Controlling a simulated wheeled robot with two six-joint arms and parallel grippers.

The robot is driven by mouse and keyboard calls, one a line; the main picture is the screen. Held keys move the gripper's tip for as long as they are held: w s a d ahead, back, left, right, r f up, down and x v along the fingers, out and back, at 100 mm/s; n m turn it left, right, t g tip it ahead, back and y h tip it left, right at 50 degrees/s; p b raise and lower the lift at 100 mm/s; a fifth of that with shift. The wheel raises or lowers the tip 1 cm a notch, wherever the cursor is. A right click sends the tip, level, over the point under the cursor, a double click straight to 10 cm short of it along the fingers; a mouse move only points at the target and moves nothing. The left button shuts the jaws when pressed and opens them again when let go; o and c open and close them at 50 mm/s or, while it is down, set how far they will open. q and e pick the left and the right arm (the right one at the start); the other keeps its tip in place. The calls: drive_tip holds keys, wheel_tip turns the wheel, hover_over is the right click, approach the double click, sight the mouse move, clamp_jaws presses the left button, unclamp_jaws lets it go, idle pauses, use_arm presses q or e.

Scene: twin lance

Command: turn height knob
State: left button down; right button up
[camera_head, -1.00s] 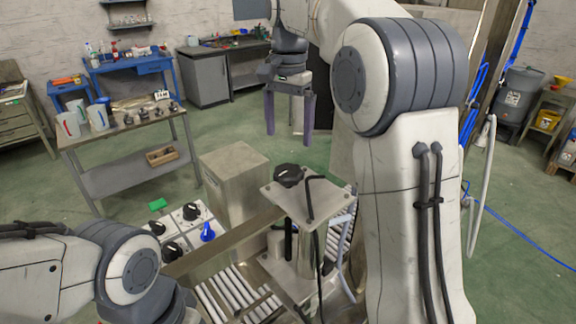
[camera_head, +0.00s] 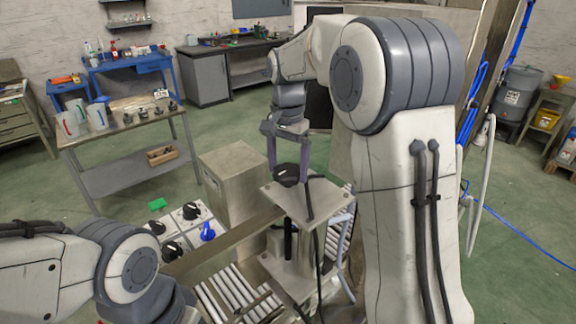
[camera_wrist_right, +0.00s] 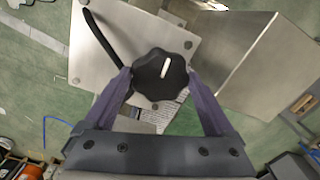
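The height knob is a black, lobed knob (camera_head: 287,176) with a white pointer line. It sits on top of a square metal plate (camera_head: 318,197) on a post. In the right wrist view the knob (camera_wrist_right: 161,77) lies between the fingertips, its line nearly upright. My right gripper (camera_head: 288,172) points down at the knob with its purple fingers apart, one on each side. The wrist view also shows the right gripper (camera_wrist_right: 160,82) spread about the knob; whether a finger touches it I cannot tell. My left arm shows at lower left, its gripper out of view.
A black bent lever or cable (camera_head: 308,195) lies on the plate beside the knob. A tall metal box (camera_head: 232,180) stands just left. A panel with black knobs and a blue knob (camera_head: 207,232) is at lower left, above rollers (camera_head: 228,290).

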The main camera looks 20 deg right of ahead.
drive_tip(key=c, duration=0.7)
drive_tip(key=shift+r, duration=0.1)
drive_tip(key=n+p, duration=0.1)
drive_tip(key=n, duration=0.1)
drive_tip(key=shift+n, duration=0.4)
drive_tip(key=n+p, duration=0.2)
drive_tip(key=n, duration=0.1)
drive_tip(key=shift+r, duration=0.1)
drive_tip(key=n+p, duration=0.1)
drive_tip(key=n, duration=0.3)
drive_tip(key=shift+d, duration=0.1)
drive_tip(key=shift+w+n+p, duration=0.1)
drive_tip(key=shift+n+p, duration=0.3)
drive_tip(key=shift+n, duration=1.2)
